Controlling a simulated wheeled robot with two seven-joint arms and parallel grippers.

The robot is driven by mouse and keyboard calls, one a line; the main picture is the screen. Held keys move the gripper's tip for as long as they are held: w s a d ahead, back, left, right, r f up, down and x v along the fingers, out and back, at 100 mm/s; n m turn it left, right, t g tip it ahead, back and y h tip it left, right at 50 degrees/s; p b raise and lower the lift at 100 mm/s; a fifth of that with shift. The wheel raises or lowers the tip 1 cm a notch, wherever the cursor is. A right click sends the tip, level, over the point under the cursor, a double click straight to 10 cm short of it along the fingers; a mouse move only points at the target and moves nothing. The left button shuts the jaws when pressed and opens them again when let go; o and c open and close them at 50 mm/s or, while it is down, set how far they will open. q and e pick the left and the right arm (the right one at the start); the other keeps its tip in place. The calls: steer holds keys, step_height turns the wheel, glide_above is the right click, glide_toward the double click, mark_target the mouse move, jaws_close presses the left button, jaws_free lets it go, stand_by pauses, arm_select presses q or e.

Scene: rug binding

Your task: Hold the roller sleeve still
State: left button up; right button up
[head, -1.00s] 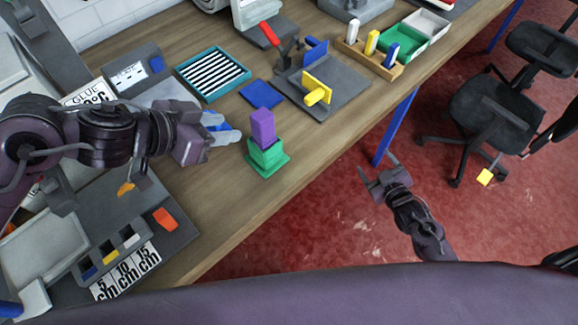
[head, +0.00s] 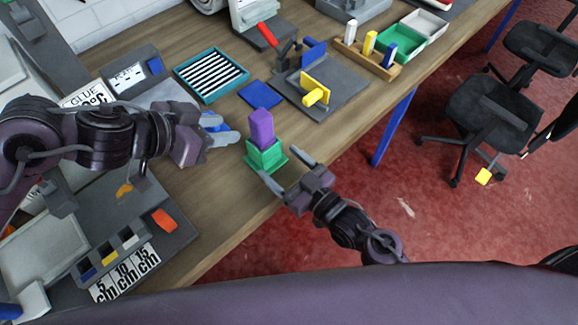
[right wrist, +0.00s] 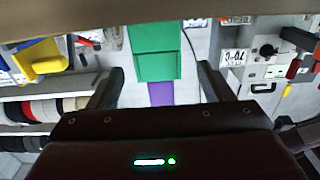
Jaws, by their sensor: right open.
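No part here is plainly marked as the roller sleeve. A purple block (head: 261,128) stands upright in a green stepped base (head: 264,160) near the table's front edge. In the right wrist view the green base (right wrist: 157,40) and the purple block (right wrist: 160,94) lie between the finger lines. My right gripper (head: 281,166) is open and empty, its fingertips pointing at the base from the front edge. Whether they touch it is unclear. My left gripper (head: 219,131) is left of the base, with something blue at its fingers; its grip is unclear.
A blue pad (head: 260,94) and a grey fixture (head: 340,98) with a yellow clamp (head: 315,89) lie behind the base. A teal striped tray (head: 211,101) is behind my left gripper. Bare wood lies in front of my left gripper.

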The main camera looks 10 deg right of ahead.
mark_target(271, 155)
steer(key=x, duration=0.6)
steer(key=shift+w+a, duration=0.25)
steer(key=shift+w, duration=0.05)
steer(key=shift+c, duration=0.3)
